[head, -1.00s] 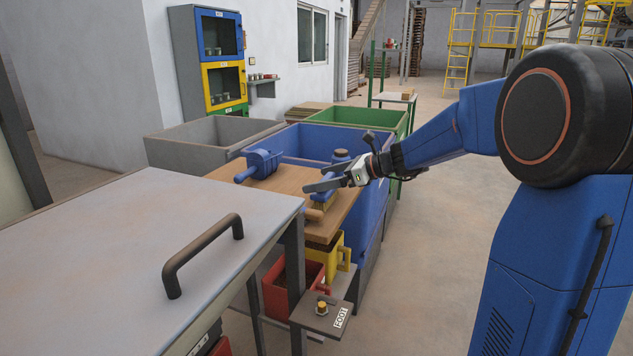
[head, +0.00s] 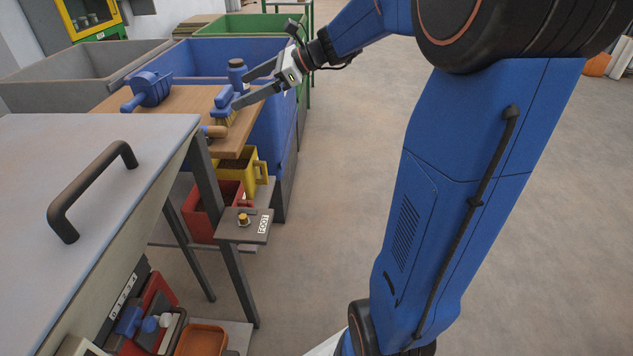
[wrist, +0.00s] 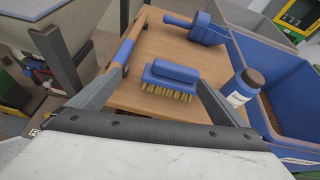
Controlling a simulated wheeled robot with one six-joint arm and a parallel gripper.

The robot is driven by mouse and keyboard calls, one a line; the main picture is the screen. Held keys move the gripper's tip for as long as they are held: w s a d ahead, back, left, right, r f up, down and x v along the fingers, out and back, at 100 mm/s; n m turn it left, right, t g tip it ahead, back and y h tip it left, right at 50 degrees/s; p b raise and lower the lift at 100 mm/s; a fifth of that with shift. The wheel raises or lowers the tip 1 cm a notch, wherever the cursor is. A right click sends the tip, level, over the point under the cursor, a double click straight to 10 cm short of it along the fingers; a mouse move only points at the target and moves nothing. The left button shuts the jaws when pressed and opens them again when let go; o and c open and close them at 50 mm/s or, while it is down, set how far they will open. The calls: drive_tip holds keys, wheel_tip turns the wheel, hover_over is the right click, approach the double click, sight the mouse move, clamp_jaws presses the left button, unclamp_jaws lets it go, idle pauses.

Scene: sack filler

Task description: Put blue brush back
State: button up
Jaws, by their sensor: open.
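The blue brush (head: 224,106) has pale bristles and lies on the wooden board (head: 185,103). In the wrist view the brush (wrist: 170,79) lies bristles toward me, in front of and between the spread fingers. My gripper (head: 256,84) is open and empty, just right of the brush in the head view. In the wrist view my gripper (wrist: 150,97) has one finger on each side of the brush, and I cannot tell how far above the board they are. The place where the brush belongs is not certain from these frames.
On the board are a blue scoop (head: 151,89), a jar (head: 237,74) and a wooden-handled tool (wrist: 125,50). Yellow (head: 236,172) and red (head: 203,213) bins stand below. Large blue (head: 288,112) and grey (head: 60,75) bins are behind. A low rack (head: 150,320) holds blue and red items.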

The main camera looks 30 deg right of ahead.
drive_tip(key=s+a+f+n+g+h, duration=0.2)
drive_tip(key=s+f+n+h, duration=0.25)
drive_tip(key=s+n, duration=0.6)
drive_tip(key=s+a+f+n+g+h, duration=0.1)
drive_tip(key=s+f+n+h, duration=0.35)
drive_tip(key=s, duration=1.15)
drive_tip(key=s+d+f+n+h, duration=0.1)
drive_tip(key=s+d+f+n, duration=0.3)
drive_tip(key=s+n, duration=0.4)
drive_tip(key=shift+d+f+n+t+h, duration=0.3)
drive_tip(key=shift+d+f, duration=0.1)
drive_tip(key=shift+f, duration=0.05)
